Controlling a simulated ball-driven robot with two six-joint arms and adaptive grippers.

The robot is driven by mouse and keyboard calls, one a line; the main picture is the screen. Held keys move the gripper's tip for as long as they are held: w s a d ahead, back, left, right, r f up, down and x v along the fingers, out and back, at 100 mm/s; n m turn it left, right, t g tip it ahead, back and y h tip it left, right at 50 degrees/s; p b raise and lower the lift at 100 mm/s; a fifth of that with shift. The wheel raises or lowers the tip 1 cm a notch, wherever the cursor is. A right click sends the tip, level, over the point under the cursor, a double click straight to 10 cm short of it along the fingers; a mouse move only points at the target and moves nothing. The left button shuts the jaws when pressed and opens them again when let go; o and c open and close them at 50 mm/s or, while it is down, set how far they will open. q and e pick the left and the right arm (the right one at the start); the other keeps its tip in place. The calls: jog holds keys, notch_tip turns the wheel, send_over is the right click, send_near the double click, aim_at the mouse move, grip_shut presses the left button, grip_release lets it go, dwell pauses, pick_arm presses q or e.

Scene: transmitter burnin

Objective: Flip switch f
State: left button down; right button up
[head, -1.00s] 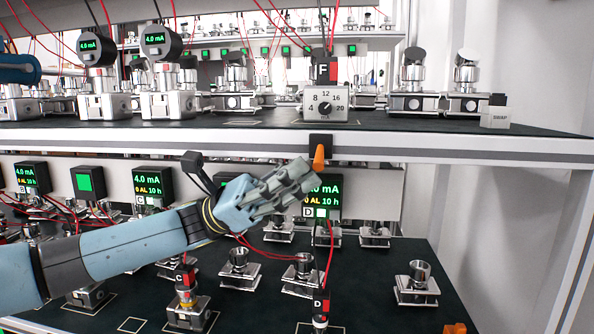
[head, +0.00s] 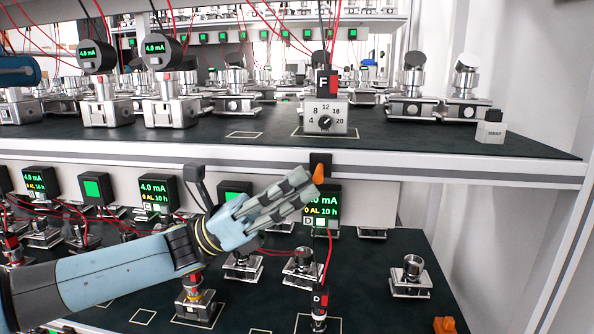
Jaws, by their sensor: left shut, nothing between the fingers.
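An orange switch lever (head: 318,174) sits below a black mount (head: 320,160) on the front edge of the upper shelf. I take it as switch f, since it lies below the dial box (head: 325,118); no letter shows on the lever itself. My left gripper (head: 303,190) is shut and empty, its fingertips pointing up and right. The tips are right beside the lever's lower left; I cannot tell whether they touch. The fingers partly cover the D display (head: 325,206) behind them. My right gripper is not in view.
The upper shelf (head: 420,140) carries metal transmitters and a small white SWAP block (head: 490,130). The lower shelf holds a metal fitting (head: 411,275), a D-labelled connector (head: 319,300) and red wires.

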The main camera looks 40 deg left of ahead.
pick_arm(q)
jog(key=n+t+y+p, duration=0.1)
jog(key=n, duration=0.1)
jog(key=r+n+t+y+p, duration=0.1)
jog(key=n+p, duration=0.1)
jog(key=n, duration=0.1)
jog(key=n+t+y+p, duration=0.1)
jog(key=n+t, duration=0.1)
jog(key=shift+s+d+r+y, duration=0.1)
jog(key=shift+s+r+y, duration=0.1)
jog(key=shift+y, duration=0.2)
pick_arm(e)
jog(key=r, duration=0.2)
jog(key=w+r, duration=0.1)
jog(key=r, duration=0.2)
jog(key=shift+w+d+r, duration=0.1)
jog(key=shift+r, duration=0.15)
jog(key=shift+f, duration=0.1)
